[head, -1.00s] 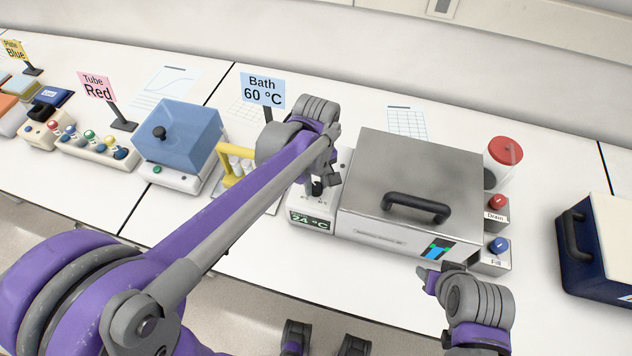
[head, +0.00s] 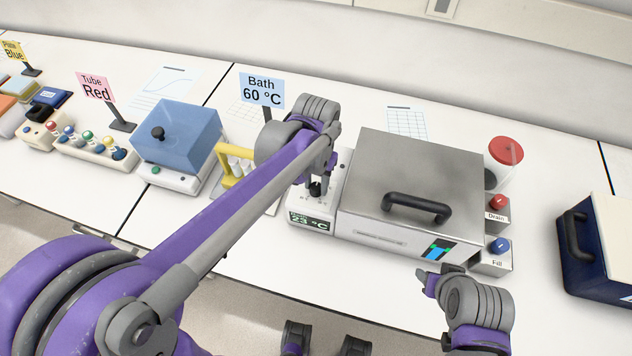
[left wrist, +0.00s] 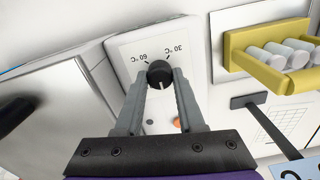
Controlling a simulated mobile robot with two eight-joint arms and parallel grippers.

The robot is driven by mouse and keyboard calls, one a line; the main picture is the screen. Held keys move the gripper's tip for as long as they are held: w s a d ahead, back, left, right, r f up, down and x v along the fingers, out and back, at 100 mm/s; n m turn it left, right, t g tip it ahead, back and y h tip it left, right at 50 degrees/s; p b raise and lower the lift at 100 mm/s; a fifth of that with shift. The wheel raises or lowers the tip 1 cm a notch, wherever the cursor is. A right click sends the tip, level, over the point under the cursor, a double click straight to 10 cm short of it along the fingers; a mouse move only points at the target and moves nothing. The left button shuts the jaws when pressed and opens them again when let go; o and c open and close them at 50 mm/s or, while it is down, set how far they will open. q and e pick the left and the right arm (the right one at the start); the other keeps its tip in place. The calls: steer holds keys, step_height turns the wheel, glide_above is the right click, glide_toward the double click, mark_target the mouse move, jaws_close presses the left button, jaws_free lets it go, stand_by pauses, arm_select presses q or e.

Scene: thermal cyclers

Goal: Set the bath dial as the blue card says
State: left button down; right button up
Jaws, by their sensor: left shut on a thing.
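The blue card (head: 262,90) reads "Bath 60 °C" and stands on a dark post behind the bath. The bath (head: 410,185) is a grey metal box with a dark lid handle. Its control panel (head: 297,214) is at its left, with a display (head: 309,223) that reads 23 °C. My left gripper (head: 316,187) is over the panel. In the left wrist view its fingers (left wrist: 159,80) are shut on the black dial (left wrist: 159,72), between printed marks 60 °C and 30 °C. The dial's white line points toward the gripper, away from both marks. My right gripper (head: 430,278) is in front of the bath, its jaws unclear.
Red Drain (head: 499,202) and blue Fill (head: 499,246) knobs stand at the bath's right. A yellow tube rack (head: 233,170) and a blue-lidded machine (head: 178,135) are at the left. A dark blue box (head: 590,245) is far right.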

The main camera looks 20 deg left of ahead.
arm_select(q)
steer(key=m, duration=1.3)
steer(key=shift+m, duration=0.4)
steer(key=m, duration=0.6)
steer(key=shift+b, duration=0.3)
steer(key=m, duration=0.7)
steer(key=c, duration=0.5)
jaws_free()
steer(key=shift+s, duration=0.1)
